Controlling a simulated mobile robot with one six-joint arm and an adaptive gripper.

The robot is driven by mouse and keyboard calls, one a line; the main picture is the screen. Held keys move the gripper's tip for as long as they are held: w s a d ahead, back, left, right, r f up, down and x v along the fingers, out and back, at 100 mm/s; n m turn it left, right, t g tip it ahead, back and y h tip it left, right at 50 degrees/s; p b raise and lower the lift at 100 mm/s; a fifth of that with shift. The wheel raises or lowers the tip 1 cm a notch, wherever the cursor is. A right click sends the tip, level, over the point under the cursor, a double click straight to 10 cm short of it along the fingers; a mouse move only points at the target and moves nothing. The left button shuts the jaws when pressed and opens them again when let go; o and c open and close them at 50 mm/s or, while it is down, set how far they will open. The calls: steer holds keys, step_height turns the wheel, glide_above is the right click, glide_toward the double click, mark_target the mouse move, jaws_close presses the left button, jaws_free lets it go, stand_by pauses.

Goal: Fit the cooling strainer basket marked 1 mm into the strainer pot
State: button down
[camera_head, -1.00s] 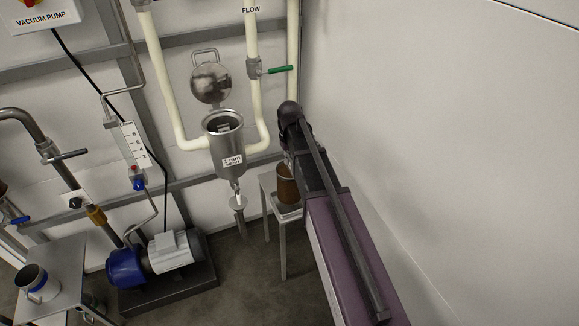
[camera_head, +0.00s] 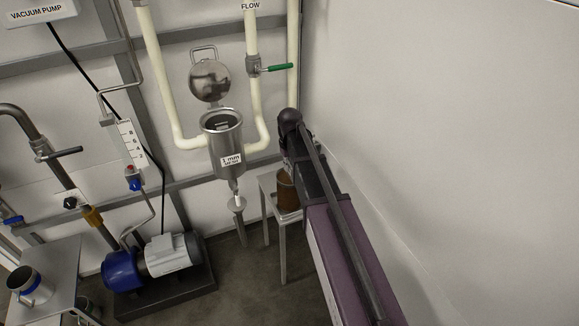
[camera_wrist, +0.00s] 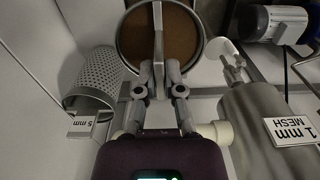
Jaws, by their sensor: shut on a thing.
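My gripper (camera_wrist: 160,82) is shut on the bar handle of a round basket (camera_wrist: 133,35), metal-rimmed and brown inside. In the head view this basket (camera_head: 287,192) shows as a brown cylinder below my arm, which partly hides it; I see no size mark on it. The strainer pot (camera_head: 224,142) is a grey metal cylinder on the wall, left of the basket, with its mouth open and a "1 mm MESH" label. It also shows at the right of the wrist view (camera_wrist: 262,130). Its round lid (camera_head: 209,80) is raised above it.
A perforated basket tagged "5 mm" (camera_wrist: 99,79) lies left of my gripper in the wrist view. A small metal stand (camera_head: 268,186) is under the held basket. Cream pipes (camera_head: 165,90) and a green-handled valve (camera_head: 276,67) surround the pot. A blue pump (camera_head: 124,270) sits low left.

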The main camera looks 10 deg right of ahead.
steer(key=shift+f, duration=0.15)
steer(key=c, duration=0.8)
jaws_free()
steer(key=shift+o, duration=0.2)
step_height(320, 180, up, 12)
steer(key=p, duration=1.2)
steer(key=shift+r, duration=0.2)
steer(key=s+m, duration=0.2)
steer(key=s, duration=1.8)
steer(key=shift+d, duration=0.15)
steer(key=shift+r+p, duration=1.5)
